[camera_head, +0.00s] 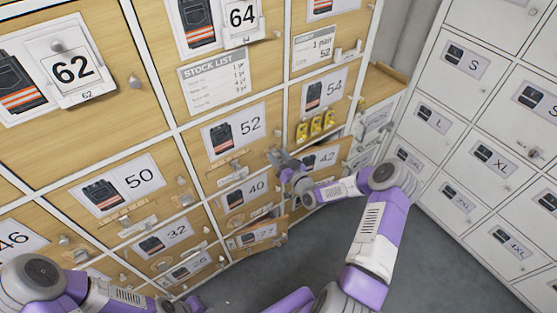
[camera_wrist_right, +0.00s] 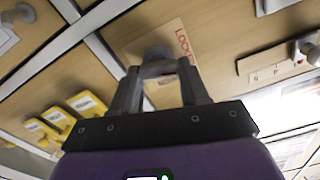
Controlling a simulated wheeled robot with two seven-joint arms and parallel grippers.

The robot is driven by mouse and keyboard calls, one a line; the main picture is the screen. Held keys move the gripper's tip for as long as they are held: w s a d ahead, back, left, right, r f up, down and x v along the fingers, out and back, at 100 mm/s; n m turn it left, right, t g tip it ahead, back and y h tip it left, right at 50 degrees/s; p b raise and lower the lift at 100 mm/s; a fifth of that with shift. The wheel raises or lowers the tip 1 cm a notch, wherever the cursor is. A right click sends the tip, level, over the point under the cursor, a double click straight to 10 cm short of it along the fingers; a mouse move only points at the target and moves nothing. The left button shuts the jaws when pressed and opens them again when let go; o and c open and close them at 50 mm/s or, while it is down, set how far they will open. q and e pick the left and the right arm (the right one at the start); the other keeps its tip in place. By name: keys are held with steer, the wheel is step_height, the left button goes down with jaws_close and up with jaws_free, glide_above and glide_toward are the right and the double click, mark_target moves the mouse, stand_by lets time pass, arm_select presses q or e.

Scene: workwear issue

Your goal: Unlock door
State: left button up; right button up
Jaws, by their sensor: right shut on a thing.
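My right gripper (camera_head: 278,158) is at the lower right part of the wooden door marked 52 (camera_head: 233,130), close to the divider beside doors 54 and 42. In the right wrist view, its two fingers (camera_wrist_right: 160,78) are closed around a small grey knob (camera_wrist_right: 158,56) on a wooden panel. A sticker with red letters starting "LOCK" (camera_wrist_right: 184,42) is beside the knob; the fingers and knob hide part of it. My left arm comes in at the bottom left, but its gripper is out of view.
Yellow tags (camera_head: 315,125) hang below the 54 label and show in the right wrist view (camera_wrist_right: 60,116). Door 42 (camera_head: 318,160) and door 27 (camera_head: 258,234) look slightly ajar. White lockers (camera_head: 480,120) stand at right. Grey floor (camera_head: 410,270) is open between the cabinets.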

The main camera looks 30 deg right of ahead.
steer(key=m+b, duration=0.1)
steer(key=m, duration=0.1)
steer(key=m+b, duration=0.1)
steer(key=shift+d+f+m, duration=0.1)
steer(key=shift+f+m, duration=0.1)
steer(key=shift+m, duration=0.2)
steer(key=m+b, duration=0.1)
steer(key=m, duration=0.2)
steer(key=shift+m, duration=0.3)
steer(key=m+b, duration=0.1)
steer(key=m, duration=0.2)
steer(key=shift+d+f+m, duration=0.1)
steer(key=shift+m, duration=0.2)
steer(key=shift+m+b, duration=0.45)
steer(key=shift+m, duration=1.35)
steer(key=o, duration=1.1)
steer(key=shift+c, duration=0.2)
